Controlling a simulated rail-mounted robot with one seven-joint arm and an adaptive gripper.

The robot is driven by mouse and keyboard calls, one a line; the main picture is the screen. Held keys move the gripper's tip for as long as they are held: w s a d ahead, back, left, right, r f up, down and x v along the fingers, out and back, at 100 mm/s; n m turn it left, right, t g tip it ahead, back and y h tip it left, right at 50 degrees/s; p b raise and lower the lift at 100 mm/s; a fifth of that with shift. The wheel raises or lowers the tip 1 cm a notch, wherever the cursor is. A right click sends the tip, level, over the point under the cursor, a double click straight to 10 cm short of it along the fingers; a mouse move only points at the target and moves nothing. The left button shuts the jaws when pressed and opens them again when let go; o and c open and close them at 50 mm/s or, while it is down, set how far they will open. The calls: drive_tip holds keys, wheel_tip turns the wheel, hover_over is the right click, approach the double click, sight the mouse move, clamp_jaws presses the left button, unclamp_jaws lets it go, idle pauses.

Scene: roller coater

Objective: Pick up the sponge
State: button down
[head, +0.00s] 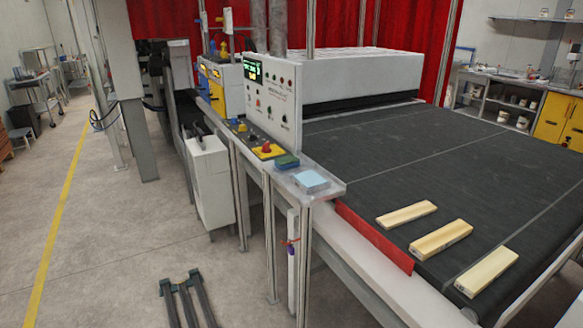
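A small block with a green top and bluish sides (287,162) lies on the narrow ledge at the near end of the control panel and looks like the sponge. A flat pale-blue block (311,180) lies just right of it, near the ledge's corner; I cannot tell for sure which of the two is the sponge.
A red emergency button on a yellow base (268,150) sits left of the blocks, below the upright control panel (270,100). The dark conveyor (400,160) with several wooden boards (441,238) lies right, behind a red guard (373,238). Open floor lies left.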

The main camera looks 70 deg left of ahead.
idle(0.4)
drive_tip(key=shift+c, duration=0.3)
unclamp_jaws()
drive_tip(key=shift+a, duration=0.1)
